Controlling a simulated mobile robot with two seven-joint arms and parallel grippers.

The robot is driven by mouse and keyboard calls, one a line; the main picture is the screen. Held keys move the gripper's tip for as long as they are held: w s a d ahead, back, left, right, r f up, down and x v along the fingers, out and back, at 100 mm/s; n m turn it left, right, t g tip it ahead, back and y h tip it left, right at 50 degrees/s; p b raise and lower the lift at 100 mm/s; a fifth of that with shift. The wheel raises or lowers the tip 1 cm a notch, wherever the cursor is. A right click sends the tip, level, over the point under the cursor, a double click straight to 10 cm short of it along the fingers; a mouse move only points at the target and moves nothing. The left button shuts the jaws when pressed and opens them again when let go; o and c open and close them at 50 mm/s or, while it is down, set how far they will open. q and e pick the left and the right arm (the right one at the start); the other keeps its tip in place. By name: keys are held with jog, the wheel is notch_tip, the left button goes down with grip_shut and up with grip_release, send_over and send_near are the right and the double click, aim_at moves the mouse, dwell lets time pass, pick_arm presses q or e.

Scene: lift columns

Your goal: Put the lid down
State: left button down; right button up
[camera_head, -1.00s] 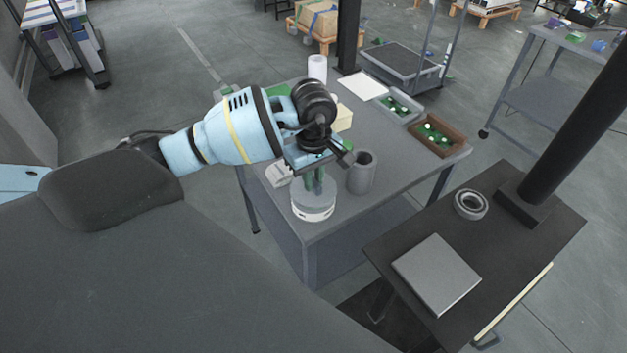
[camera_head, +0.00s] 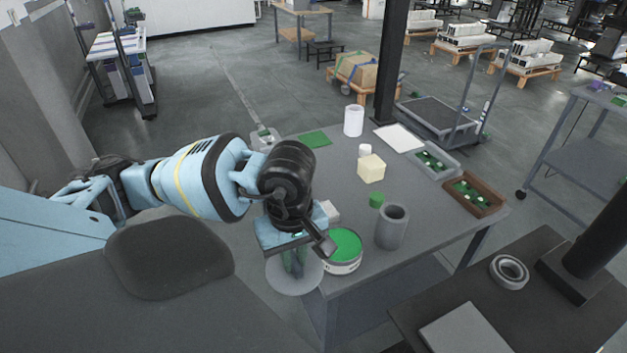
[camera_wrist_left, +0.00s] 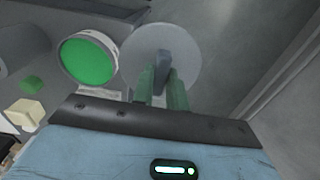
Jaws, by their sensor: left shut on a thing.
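My left gripper (camera_head: 294,266) is shut on the handle of a round pale grey lid (camera_head: 284,283). The wrist view shows the green fingers (camera_wrist_left: 162,88) on either side of the upright handle, with the flat lid disc (camera_wrist_left: 187,58) beyond. The lid is held in the air beside a round white tub (camera_head: 343,266), near the front left table corner. The tub is open and shows green inside; in the wrist view it (camera_wrist_left: 88,60) is left of the lid and apart from it. My right gripper is not in view.
A brown tray (camera_head: 474,194) and grey tray (camera_head: 434,161) stand at the right. Bare tabletop shows between them.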

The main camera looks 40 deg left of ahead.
pick_arm(q)
jog(key=shift+s+r, duration=0.15)
jog(key=shift+s, duration=1)
jog(key=w+d+m, duration=0.5)
jog(key=d+m, duration=0.3)
jog(key=m, duration=0.5)
jog(key=shift+w+d+r+m, duration=0.2)
jog(key=shift+d+r+m, duration=0.05)
jog(key=shift+m, duration=0.05)
jog(key=shift+a, duration=0.1)
